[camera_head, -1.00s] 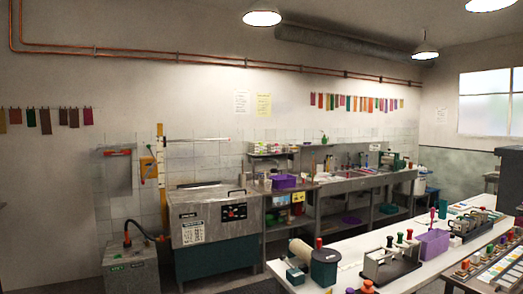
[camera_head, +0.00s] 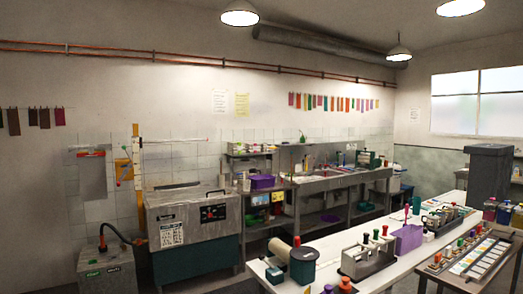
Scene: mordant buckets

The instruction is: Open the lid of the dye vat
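The dye vat (camera_head: 193,226) is a large grey metal tank on a dark green base, left of centre against the tiled wall. Its front carries a white label and a black control panel (camera_head: 213,213) with red marks. The lid (camera_head: 184,196) is a grey metal cover lying across the top and looks shut. A dark handle (camera_head: 217,192) shows near the lid's right side. Neither of my grippers is in view.
A white worktable (camera_head: 328,245) with spools and racks fills the lower right. A grey box with a hose (camera_head: 107,271) stands left of the vat. A steel sink bench (camera_head: 345,180) runs along the wall. Floor shows between vat and worktable.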

